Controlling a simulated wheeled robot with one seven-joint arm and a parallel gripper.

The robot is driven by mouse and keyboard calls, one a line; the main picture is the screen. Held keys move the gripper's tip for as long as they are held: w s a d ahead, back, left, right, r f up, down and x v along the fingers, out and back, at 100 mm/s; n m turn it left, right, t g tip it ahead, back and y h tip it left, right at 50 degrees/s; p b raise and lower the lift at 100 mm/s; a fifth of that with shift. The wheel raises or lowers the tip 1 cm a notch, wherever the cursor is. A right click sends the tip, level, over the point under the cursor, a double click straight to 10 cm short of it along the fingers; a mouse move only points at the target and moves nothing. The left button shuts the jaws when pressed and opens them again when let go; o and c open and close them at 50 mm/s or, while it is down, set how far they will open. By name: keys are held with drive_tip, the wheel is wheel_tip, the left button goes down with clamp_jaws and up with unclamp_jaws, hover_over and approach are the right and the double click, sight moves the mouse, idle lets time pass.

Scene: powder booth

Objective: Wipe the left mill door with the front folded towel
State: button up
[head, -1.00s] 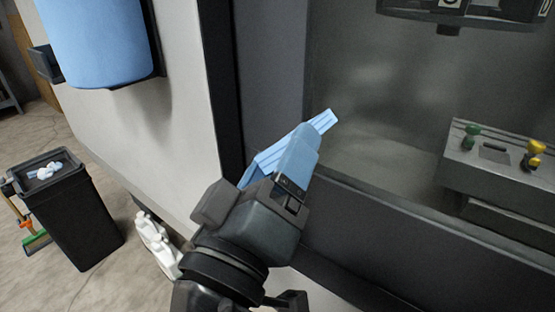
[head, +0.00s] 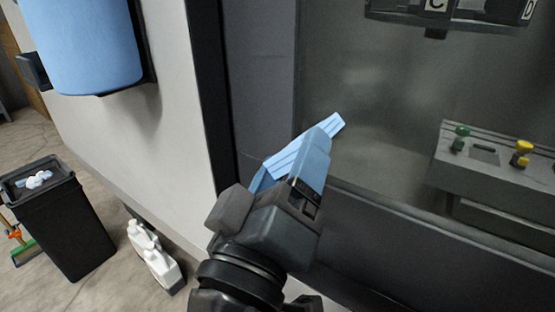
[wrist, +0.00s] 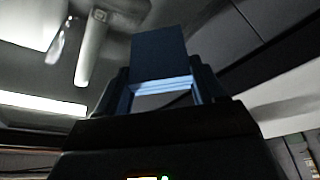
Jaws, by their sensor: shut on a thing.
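My gripper (head: 292,178) is shut on a folded light-blue towel (head: 318,138), which sticks out beyond the fingertips. In the wrist view, the towel (wrist: 158,55) stands up between the two fingers (wrist: 160,88). The mill door (head: 370,120) is a dark frame with a large, hazy window, behind and to the right of the towel in the head view. The towel overlaps the window's lower left part in the picture. I cannot tell whether it touches the door. My gripper hides part of the lower frame.
A blue roll (head: 85,45) hangs on the pale wall at upper left. A black bin (head: 62,225) and white bottles (head: 152,258) stand on the floor at left. Through the window show a grey fixture with green and yellow knobs (head: 490,165) and a tool carousel (head: 450,12).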

drive_tip(key=s+d+r+p, duration=0.1)
drive_tip(key=s+d, duration=0.4)
drive_tip(key=d, duration=0.2)
drive_tip(key=shift+d+r+p, duration=0.2)
drive_tip(key=shift+d+p, duration=0.05)
drive_tip(key=shift+p, duration=0.05)
idle(2.2)
